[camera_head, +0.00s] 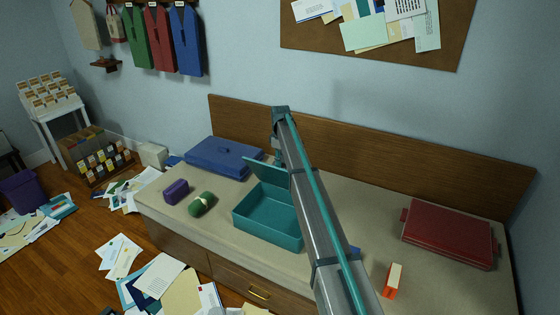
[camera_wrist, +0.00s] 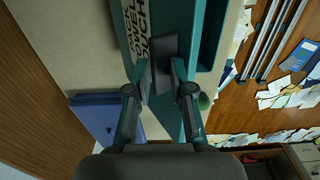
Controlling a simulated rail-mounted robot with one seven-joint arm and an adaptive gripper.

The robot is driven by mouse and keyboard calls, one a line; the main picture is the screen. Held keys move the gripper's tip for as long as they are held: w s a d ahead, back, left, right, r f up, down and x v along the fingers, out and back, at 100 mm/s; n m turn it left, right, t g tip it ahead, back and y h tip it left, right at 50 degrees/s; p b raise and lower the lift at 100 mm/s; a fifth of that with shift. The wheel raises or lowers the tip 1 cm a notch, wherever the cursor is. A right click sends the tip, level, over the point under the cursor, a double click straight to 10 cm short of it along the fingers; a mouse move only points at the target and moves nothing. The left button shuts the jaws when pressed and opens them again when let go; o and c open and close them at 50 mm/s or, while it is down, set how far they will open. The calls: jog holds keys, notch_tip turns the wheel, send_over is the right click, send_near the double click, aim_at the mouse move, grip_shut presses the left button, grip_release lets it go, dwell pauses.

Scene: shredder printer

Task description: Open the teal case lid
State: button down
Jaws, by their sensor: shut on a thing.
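The teal case (camera_head: 268,222) sits on the beige top of the long bench, in the middle of the head view. Its lid (camera_head: 266,171) is raised and tilted up at the back, and the open interior shows. My gripper (camera_wrist: 160,70) is shut on the lid at its edge in the wrist view, with dark finger pads against the teal panel. A pale label with dark lettering (camera_wrist: 136,28) lies beside the fingers. In the head view my arm covers the right part of the case and lid, and the fingertips are mostly hidden.
A blue case (camera_head: 222,157) lies left of the teal case. A purple item (camera_head: 176,191) and a green roll (camera_head: 201,204) lie at the front left. A red case (camera_head: 450,233) and a small orange-and-cream item (camera_head: 392,281) are at the right. A wooden backboard (camera_head: 400,157) stands behind.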

jog(key=shift+w+d+f, duration=0.15)
jog(key=shift+d+f, duration=0.15)
jog(key=shift+f, duration=0.15)
jog(key=c, duration=1.5)
grip_release()
jog(key=shift+f, duration=0.1)
jog(key=shift+a, duration=0.1)
jog(key=shift+w+r, duration=0.15)
jog(key=shift+r, duration=0.45)
jog(key=r, duration=1.1)
jog(key=shift+s+a+r, duration=0.15)
jog(key=shift+s+r, duration=0.1)
